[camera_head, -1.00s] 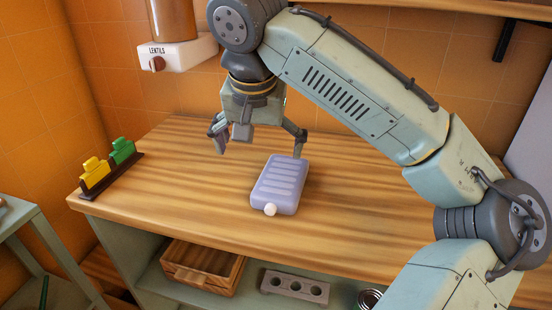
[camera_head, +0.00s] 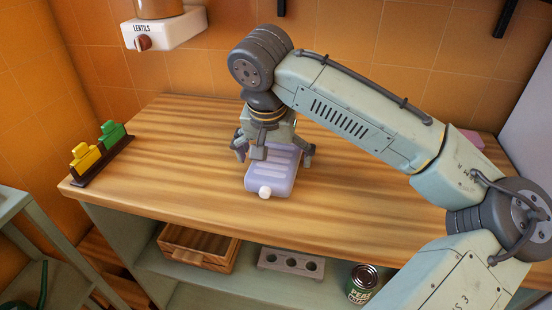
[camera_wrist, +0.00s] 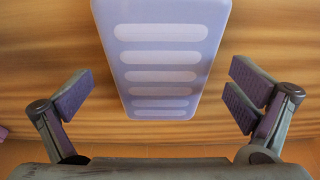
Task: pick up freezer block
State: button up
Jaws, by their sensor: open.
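The freezer block (camera_head: 270,179) is a lavender slab with pale raised ridges and a white round cap at its near end. It lies flat on the wooden counter. My gripper (camera_head: 274,154) is open above its far part, with one finger out to each side. In the wrist view the freezer block (camera_wrist: 162,60) lies between the two spread fingers of my gripper (camera_wrist: 158,98), with a gap on each side. My gripper hides part of the block's far end in the head view.
The wooden counter (camera_head: 180,160) is clear around the block. A rack with a yellow piece (camera_head: 85,158) and a green piece (camera_head: 112,134) stands at the left edge. A lentils dispenser (camera_head: 160,32) hangs on the wall. A wooden crate (camera_head: 197,250), a holed block (camera_head: 290,263) and a can (camera_head: 362,284) sit on the shelf below.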

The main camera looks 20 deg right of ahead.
jog(key=shift+w+f, duration=0.15)
jog(key=shift+f, duration=0.25)
jog(key=shift+c, duration=0.2)
jog(key=c, duration=1.6)
jog(key=shift+r, duration=0.1)
